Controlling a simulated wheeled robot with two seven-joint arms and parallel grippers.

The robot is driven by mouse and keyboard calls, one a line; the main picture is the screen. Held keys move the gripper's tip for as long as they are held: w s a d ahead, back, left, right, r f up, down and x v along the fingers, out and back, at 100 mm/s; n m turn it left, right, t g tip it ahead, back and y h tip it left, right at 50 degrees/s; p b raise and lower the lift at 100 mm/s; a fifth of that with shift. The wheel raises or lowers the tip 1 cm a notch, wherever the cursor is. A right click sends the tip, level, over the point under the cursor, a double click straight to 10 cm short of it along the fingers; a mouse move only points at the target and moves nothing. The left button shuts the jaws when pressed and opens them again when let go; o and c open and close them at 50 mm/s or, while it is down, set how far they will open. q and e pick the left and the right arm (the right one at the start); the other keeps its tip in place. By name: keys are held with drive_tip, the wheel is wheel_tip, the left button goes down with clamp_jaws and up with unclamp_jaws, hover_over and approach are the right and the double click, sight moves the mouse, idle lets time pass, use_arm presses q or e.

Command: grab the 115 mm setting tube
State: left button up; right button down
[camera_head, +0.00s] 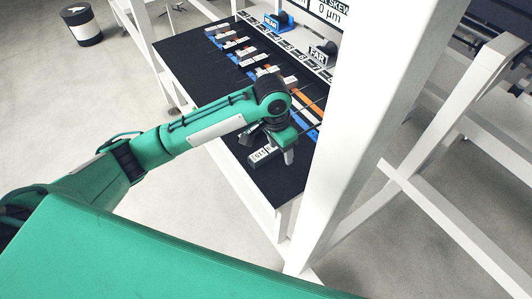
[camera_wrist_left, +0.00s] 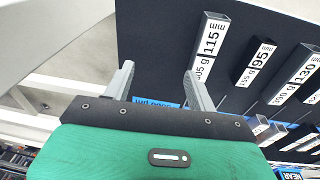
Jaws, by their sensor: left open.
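The 115 mm setting tube (camera_wrist_left: 211,42) lies on the black mat, a dark bar with a white label reading 115 mm. In the wrist view it is up and right of the gap between my left gripper's (camera_wrist_left: 163,82) fingers, and the right finger overlaps its lower end. My left gripper is open, with nothing between its fingers. In the head view my left gripper (camera_head: 272,143) is over the near end of the mat, beside a labelled bar (camera_head: 262,155) partly hidden by it. I cannot tell if they touch. My right gripper is not in view.
A 95 mm tube (camera_wrist_left: 256,62) and a 130 mm tube (camera_wrist_left: 299,74) lie to the right. Blue and orange strips run along the black mat (camera_head: 185,60) beside NEAR (camera_head: 277,22) and FAR (camera_head: 321,55) blocks. A white post (camera_head: 365,110) stands right of my left gripper.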

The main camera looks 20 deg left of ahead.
use_arm(q)
drive_tip(key=w+a+r+y, duration=0.2)
drive_tip(key=w+a+r, duration=0.2)
drive_tip(key=a, duration=0.1)
drive_tip(key=p, duration=0.1)
hover_over(266, 150)
drive_tip(key=shift+n+g, duration=0.3)
drive_tip(key=shift+n, duration=0.1)
drive_tip(key=f, duration=0.8)
drive_tip(key=shift+s+d, duration=0.1)
drive_tip(key=shift+d, duration=0.3)
drive_tip(key=f+p, duration=0.1)
drive_tip(key=f, duration=0.1)
drive_tip(key=f+p, duration=0.1)
drive_tip(key=f, duration=0.1)
drive_tip(key=shift+a, duration=0.4)
drive_tip(key=shift+f, duration=0.6)
drive_tip(key=c, duration=1)
clamp_jaws()
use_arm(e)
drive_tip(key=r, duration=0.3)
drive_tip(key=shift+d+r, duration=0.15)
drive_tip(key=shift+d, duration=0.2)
use_arm(q)
drive_tip(key=shift+r, duration=0.1)
